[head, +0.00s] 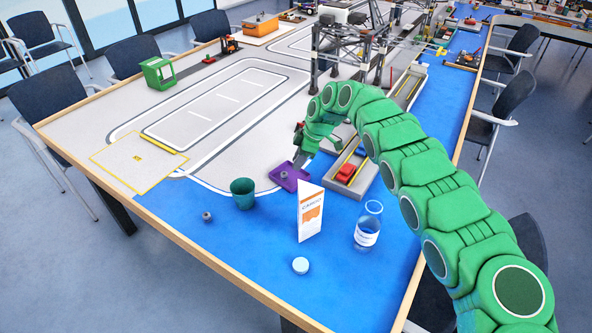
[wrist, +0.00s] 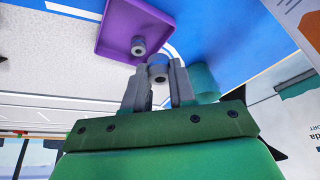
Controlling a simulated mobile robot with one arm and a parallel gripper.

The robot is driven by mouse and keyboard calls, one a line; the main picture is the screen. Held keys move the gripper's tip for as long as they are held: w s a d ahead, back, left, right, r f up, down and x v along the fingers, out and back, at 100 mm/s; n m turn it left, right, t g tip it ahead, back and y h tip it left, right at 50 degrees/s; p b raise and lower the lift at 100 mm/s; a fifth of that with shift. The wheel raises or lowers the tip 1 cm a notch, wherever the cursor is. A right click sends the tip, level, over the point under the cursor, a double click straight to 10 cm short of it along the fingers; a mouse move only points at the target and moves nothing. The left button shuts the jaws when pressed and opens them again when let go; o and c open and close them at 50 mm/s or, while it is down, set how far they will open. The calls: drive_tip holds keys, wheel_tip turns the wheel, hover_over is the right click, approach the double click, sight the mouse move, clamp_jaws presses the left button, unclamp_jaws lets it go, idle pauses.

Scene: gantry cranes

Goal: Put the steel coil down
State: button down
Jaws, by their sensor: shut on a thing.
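My gripper (head: 303,157) hangs beside the purple tray (head: 300,184) at the table's near part. In the wrist view its two grey fingers (wrist: 159,78) are shut on a small grey steel coil (wrist: 158,67). The held coil appears by the corner of the purple tray (wrist: 172,17); its height above the surface I cannot tell. It cannot be made out in the head view. A second grey coil (wrist: 138,44) sits in the tray, and it also shows in the head view (head: 284,175). A third coil (head: 207,216) lies on the blue surface.
A green cup (head: 243,195) stands left of the tray. A grey trough with a red block (head: 346,172) lies to the right.

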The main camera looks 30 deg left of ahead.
hover_over(292, 177)
drive_tip(key=d, duration=0.1)
drive_tip(key=shift+w+d+f, duration=0.1)
drive_tip(key=shift+f, duration=1.25)
drive_tip(key=shift+w+d+f, duration=0.1)
drive_tip(key=shift+f, duration=1.25)
drive_tip(key=shift+w+a+f, duration=0.1)
drive_tip(key=shift+w+f, duration=0.05)
drive_tip(key=shift+w+a+f, duration=0.1)
drive_tip(key=shift+f, duration=1.7)
drive_tip(key=shift+f, duration=0.15)
drive_tip(key=c, duration=1.2)
unclamp_jaws()
